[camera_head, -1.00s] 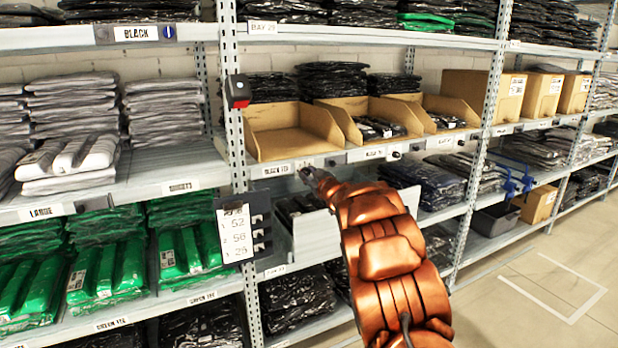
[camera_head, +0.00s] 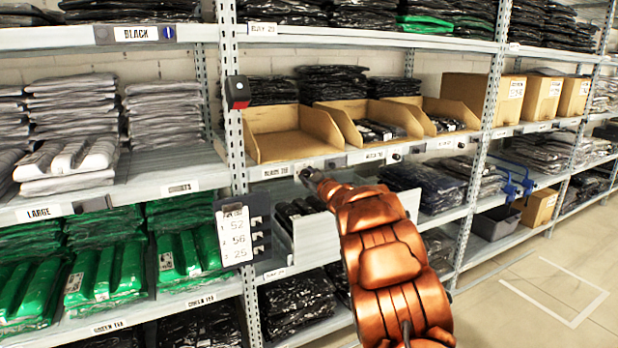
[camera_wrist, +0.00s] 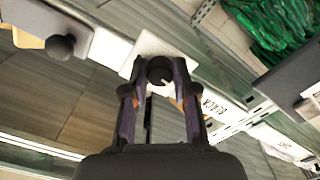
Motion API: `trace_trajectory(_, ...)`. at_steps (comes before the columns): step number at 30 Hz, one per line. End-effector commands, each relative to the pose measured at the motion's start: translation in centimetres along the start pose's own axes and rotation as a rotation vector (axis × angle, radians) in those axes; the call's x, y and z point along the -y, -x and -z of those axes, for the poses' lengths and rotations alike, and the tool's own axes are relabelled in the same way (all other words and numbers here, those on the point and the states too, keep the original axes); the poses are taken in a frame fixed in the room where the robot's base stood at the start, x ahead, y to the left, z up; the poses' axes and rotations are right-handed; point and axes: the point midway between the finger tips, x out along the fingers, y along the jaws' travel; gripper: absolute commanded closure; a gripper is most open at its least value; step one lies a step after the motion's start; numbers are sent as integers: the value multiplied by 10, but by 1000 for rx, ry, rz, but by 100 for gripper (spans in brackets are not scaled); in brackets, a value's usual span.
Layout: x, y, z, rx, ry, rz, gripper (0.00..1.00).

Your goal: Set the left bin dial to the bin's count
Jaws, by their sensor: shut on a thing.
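The left bin (camera_head: 262,143) is an open cardboard box on the middle shelf. The part of its inside that I see is bare, and its low front hides some of the floor. In the wrist view its dial (camera_wrist: 160,68) is a dark round knob with a pale pointer mark, on a white plate (camera_wrist: 152,46) at the shelf edge. My gripper (camera_wrist: 159,80) is shut on the knob, one finger on each side. In the head view my gripper (camera_head: 314,177) is at the shelf edge below the left bin and hides most of the dial.
The middle bin (camera_head: 345,125) and right bin (camera_head: 440,105) hold dark packets. Another knob (camera_head: 396,157) sits on the shelf edge to the right. A card with numbers (camera_head: 236,235) hangs by the upright (camera_head: 236,150), left of my arm.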

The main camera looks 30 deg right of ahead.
Motion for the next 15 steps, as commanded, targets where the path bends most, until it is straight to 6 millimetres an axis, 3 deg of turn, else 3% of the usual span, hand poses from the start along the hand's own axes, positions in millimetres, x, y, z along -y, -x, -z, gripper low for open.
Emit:
trace_trajectory(8, 0, 0, 0, 0, 0, 0, 47)
trace_trajectory(15, 0, 0, 0, 0, 0, 0, 47)
